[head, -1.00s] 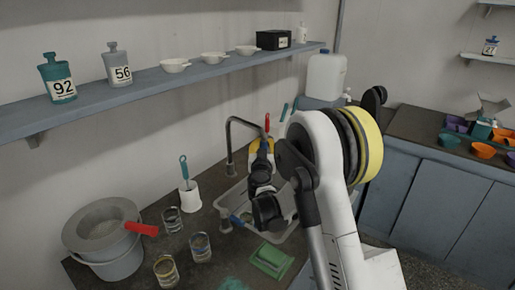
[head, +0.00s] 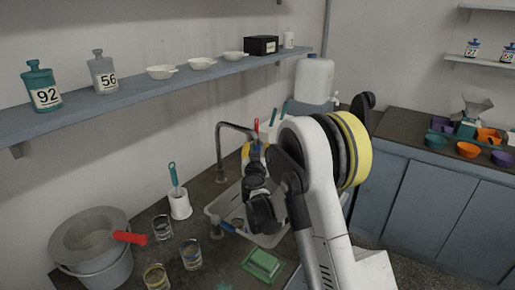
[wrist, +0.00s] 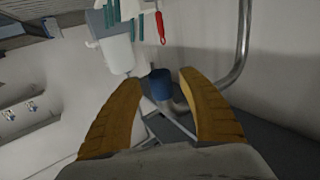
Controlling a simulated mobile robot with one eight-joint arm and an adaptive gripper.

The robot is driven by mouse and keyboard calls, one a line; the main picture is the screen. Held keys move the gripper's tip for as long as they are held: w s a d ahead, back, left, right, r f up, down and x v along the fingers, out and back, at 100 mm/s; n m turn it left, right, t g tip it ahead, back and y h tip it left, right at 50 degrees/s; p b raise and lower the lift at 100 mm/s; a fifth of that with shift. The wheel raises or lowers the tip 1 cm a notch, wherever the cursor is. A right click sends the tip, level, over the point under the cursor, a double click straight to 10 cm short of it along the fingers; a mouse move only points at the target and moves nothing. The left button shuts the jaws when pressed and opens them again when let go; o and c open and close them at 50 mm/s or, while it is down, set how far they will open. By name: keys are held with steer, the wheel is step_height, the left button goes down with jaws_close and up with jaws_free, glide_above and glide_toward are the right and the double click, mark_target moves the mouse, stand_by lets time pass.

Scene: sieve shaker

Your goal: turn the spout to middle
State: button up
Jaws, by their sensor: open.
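The spout is a dark grey metal gooseneck (head: 219,152) rising behind the sink (head: 212,210). Its top runs right toward my gripper (head: 256,152), where its end is hidden in the head view. In the wrist view the curved pipe (wrist: 245,45) passes at the right, outside the right finger, and bends in behind that finger. I cannot tell contact.
A white jug (head: 314,80) stands behind the sink. Glasses (head: 191,252), a bucket (head: 100,272) and a brush holder (head: 180,204) stand left. A shelf (head: 130,100) runs above.

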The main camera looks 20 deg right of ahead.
steer(key=v, duration=1.2)
steer(key=s+d+r+g, duration=0.2)
steer(key=s+g, duration=0.1)
steer(key=s, duration=0.5)
steer(key=s+d+r+g, duration=0.2)
steer(key=s+r+g, duration=0.1)
steer(key=s, duration=0.4)
steer(key=s+a+f+n+g+y, duration=0.2)
steer(key=s+a+y, duration=0.1)
steer(key=s, duration=0.6)
steer(key=s+a+f+n+g+y, duration=0.1)
steer(key=s+a+f+n+y, duration=0.1)
steer(key=s+a, duration=0.4)
steer(key=s+y, duration=0.1)
steer(key=s, duration=0.3)
steer(key=shift+s+a+f+g, duration=0.2)
steer(key=shift+s+a+g, duration=0.1)
steer(key=shift+g, duration=0.1)
